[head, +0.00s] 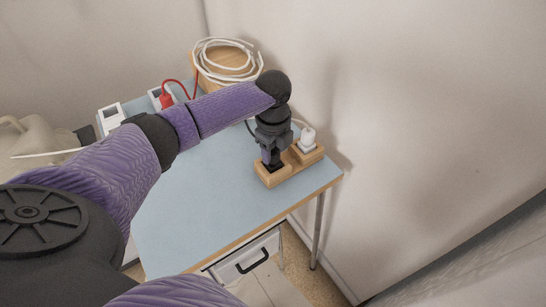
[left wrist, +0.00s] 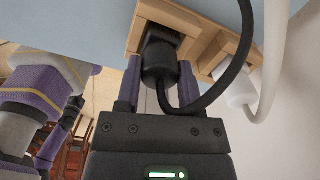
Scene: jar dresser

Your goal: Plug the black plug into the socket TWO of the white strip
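The black plug (left wrist: 158,65) stands in the left slot of a wooden holder (head: 290,175); in the head view my gripper mostly hides it. My left gripper (head: 271,160) points down over that slot. In the left wrist view its two purple fingers (left wrist: 158,88) stand on either side of the plug, very close to it; whether they press on it is not clear. The white strip shows only in part behind my left arm, as white socket pieces (head: 110,117) with a red plug (head: 167,100) in one. The number TWO cannot be read.
A white plug (head: 307,139) stands in the holder's other slot, close beside my left gripper. A coiled white cable (head: 226,58) lies on a wooden piece at the back. The blue tabletop (head: 200,205) is clear in front. A wall rises close on the right.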

